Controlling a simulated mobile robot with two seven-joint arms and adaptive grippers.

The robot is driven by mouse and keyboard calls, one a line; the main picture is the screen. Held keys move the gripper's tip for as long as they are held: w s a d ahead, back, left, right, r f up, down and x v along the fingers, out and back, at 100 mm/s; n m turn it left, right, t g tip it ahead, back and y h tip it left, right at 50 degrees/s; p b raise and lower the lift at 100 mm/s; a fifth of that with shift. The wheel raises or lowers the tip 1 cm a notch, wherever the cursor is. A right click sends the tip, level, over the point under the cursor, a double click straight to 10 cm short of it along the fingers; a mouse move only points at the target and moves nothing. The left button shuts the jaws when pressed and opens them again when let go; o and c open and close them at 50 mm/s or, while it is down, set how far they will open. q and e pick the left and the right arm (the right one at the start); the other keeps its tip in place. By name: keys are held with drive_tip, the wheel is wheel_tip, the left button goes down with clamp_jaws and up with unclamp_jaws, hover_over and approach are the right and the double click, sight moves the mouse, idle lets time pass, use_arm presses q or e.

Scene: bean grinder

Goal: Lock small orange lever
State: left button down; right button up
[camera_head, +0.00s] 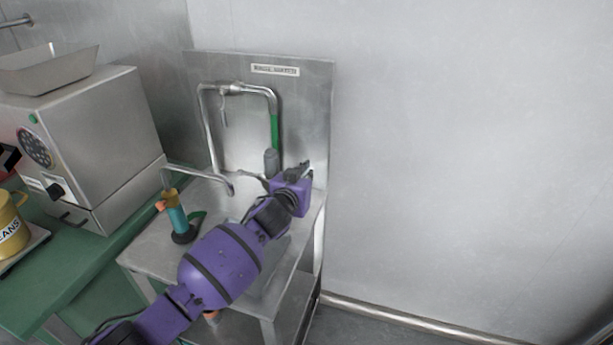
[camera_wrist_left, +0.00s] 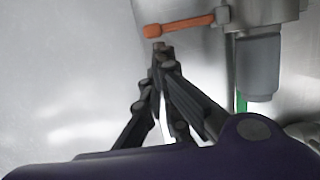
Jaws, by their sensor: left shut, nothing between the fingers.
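The small orange lever (camera_wrist_left: 185,26) shows at the top of the left wrist view. It lies nearly level, its knob end to the left and its other end at a metal fitting (camera_wrist_left: 262,10). My left gripper (camera_wrist_left: 162,50) is shut and empty, its fingertips just below the knob end; I cannot tell whether they touch it. In the head view my left gripper (camera_head: 302,172) is at the right side of the steel sink stand, near the back panel (camera_head: 310,110). The lever is not discernible there, with the gripper and arm over that area. My right gripper is not in view.
A grey cylinder (camera_head: 271,162) hangs below a green-sleeved pipe (camera_head: 275,130) beside the gripper. A bent spout (camera_head: 200,174) and a teal hand tool (camera_head: 178,217) are to the left. A steel machine (camera_head: 100,130) stands further left. The right side is bare wall.

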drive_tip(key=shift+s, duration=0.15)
use_arm(q)
drive_tip(key=shift+d+f, duration=0.1)
drive_tip(key=shift+f, duration=0.1)
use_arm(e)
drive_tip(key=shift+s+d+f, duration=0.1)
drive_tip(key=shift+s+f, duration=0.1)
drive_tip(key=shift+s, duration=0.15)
